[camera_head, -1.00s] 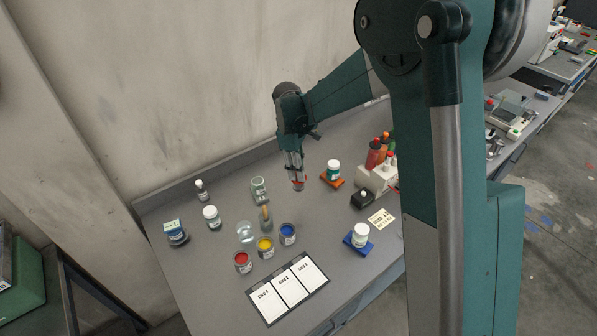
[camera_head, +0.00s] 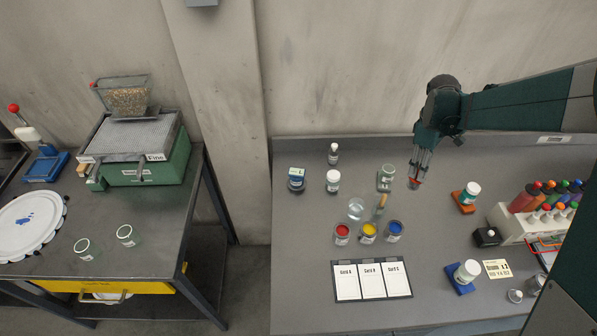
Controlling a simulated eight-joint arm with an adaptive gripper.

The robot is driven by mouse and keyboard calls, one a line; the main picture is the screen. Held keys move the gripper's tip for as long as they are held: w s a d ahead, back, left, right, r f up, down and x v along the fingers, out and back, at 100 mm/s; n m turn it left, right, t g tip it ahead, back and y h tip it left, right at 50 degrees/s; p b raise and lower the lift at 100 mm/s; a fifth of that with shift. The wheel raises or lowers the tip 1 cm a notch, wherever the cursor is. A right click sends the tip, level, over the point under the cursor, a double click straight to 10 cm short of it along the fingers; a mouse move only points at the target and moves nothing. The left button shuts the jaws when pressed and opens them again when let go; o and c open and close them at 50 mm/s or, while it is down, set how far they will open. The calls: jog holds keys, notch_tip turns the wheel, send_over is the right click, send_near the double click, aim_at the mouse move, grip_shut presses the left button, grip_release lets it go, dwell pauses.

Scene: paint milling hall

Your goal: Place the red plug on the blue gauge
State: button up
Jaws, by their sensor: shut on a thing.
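My gripper (camera_head: 416,178) points down over the right table, shut on a small red piece, which I take to be the red plug (camera_head: 414,184). Only its red lower part shows between the fingertips. It appears to be above the table, right of a pale green glass-like item (camera_head: 385,178). I cannot tell for sure which thing is the blue gauge. A small dark blue device with a pale label (camera_head: 297,180) stands at the back left of the table. A blue block (camera_head: 459,284) at the front right carries a white-lidded jar (camera_head: 468,270).
Red (camera_head: 342,233), yellow (camera_head: 368,232) and blue (camera_head: 394,231) paint cans stand mid-table behind a card board (camera_head: 372,280). An orange block (camera_head: 463,203) with a jar and a bottle rack (camera_head: 520,222) stand right. A green mill (camera_head: 150,160) is on the left table.

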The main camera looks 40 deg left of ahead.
jog(key=s+a+r+n, duration=0.2)
jog(key=s+a+n, duration=0.3)
jog(key=a, duration=0.7)
jog(key=s+a+r+n+t, duration=0.1)
jog(key=s+a+r+n, duration=0.2)
jog(key=s+a, duration=0.6)
jog(key=s+a+r+n+y, duration=0.1)
jog(key=s+a+r+n, duration=0.2)
jog(key=s+a+n, duration=0.4)
jog(key=a, duration=0.9)
jog(key=shift+s, duration=0.3)
jog(key=shift+a, duration=0.1)
notch_tip(320, 180, down, 6)
jog(key=shift+f+p, duration=0.2)
jog(key=shift+p, duration=0.25)
jog(key=shift+f, duration=1.85)
jog(key=shift+f, duration=0.2)
